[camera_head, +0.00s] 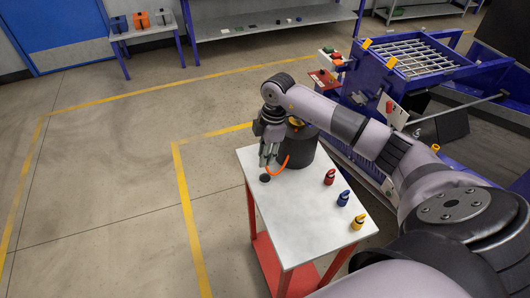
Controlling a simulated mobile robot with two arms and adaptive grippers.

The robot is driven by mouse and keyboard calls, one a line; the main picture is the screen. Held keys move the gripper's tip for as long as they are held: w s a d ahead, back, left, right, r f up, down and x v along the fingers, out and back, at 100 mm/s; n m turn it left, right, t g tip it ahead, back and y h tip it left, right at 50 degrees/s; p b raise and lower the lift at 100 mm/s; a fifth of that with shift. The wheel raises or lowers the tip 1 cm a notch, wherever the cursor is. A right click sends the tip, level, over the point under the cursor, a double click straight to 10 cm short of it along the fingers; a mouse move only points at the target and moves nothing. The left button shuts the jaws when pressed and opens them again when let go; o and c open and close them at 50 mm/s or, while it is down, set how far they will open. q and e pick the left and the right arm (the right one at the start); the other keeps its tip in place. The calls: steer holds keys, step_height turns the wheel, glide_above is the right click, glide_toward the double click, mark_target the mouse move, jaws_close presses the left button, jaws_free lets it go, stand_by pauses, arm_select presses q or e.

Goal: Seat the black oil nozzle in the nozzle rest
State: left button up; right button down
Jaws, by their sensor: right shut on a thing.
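My right gripper (268,155) points down over the far left part of the white cart top (300,225). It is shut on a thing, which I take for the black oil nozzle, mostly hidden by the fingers. An orange hose (283,164) curves from beside the fingers toward a black drum (303,148) with a yellow part on top. A small black round piece (265,178) lies on the cart just below the fingertips. It may be the nozzle rest; I cannot tell whether anything touches it. My left gripper is out of view.
Red (329,177), blue (343,198) and yellow (357,222) small items stand along the cart's right side. A blue machine with a grid (415,56) is behind on the right. The cart's front left surface and the floor to its left are clear.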

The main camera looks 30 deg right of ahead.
steer(key=shift+d, duration=0.1)
steer(key=shift+f+b, duration=1.75)
steer(key=shift+f, duration=1.15)
steer(key=shift+p, duration=0.35)
steer(key=shift+f+b, duration=0.75)
steer(key=shift+f, duration=0.3)
steer(key=c, duration=1.2)
jaws_free()
steer(key=shift+c, duration=0.2)
steer(key=shift+r, duration=0.1)
